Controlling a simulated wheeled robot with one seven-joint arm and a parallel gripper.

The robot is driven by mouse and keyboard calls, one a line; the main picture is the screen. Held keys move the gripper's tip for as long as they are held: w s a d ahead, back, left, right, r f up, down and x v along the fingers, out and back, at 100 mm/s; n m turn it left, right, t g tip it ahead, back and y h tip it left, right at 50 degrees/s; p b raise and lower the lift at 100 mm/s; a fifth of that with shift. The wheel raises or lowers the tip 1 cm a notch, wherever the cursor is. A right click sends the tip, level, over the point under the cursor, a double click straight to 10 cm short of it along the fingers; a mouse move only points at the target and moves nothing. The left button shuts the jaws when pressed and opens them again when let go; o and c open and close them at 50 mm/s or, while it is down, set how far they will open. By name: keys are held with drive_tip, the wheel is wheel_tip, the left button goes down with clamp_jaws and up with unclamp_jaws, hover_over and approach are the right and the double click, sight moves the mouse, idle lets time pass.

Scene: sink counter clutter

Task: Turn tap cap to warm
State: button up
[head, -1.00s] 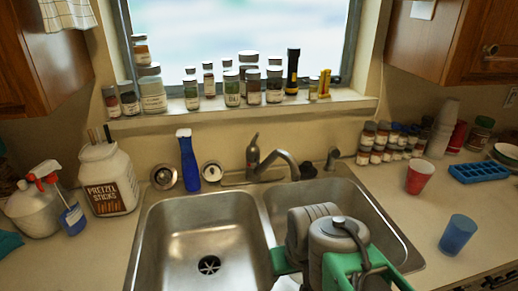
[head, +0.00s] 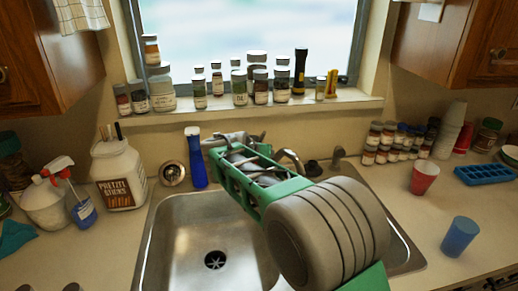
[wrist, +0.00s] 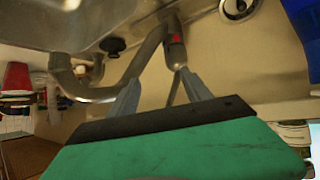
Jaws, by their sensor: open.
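The metal tap (wrist: 146,56) shows in the wrist view, with its curved spout running to the left. Its cap (wrist: 175,48) is a rounded grey piece with a red mark. My gripper (wrist: 160,77) is open, its two grey fingers pointing at the tap. The right fingertip is close to the cap's end; I cannot tell whether it touches. A thin lever shows between the fingers.
The double sink (head: 190,245) lies below. Jars (head: 240,90) line the window sill. A pretzel jar (head: 118,178) stands left, a red cup (head: 424,178) and a blue cup (head: 459,236) right.

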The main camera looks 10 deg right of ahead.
drive_tip(key=w+f, duration=0.2)
drive_tip(key=w, duration=0.2)
drive_tip(key=w+d+f+m+t+h+p, duration=0.1)
drive_tip(key=w+f, duration=0.2)
drive_tip(key=w, duration=0.1)
drive_tip(key=w+d+f+h+p, duration=0.1)
drive_tip(key=w+f, duration=0.1)
drive_tip(key=w, duration=0.3)
drive_tip(key=shift+d+f+m+t, duration=0.15)
drive_tip(key=shift+d+m+t, duration=0.1)
drive_tip(key=shift+m+t, duration=0.05)
drive_tip(key=shift+s, duration=0.1)
drive_tip(key=shift+c, duration=0.5)
drive_tip(key=c, duration=1)
drive_tip(key=shift+f+b, duration=0.15)
drive_tip(key=shift+b, duration=0.3)
drive_tip(key=shift+m+h+b, duration=0.35)
drive_tip(key=shift+m+h, duration=0.15)
drive_tip(key=shift+r+g, duration=0.2)
drive_tip(key=shift+g, duration=0.3)
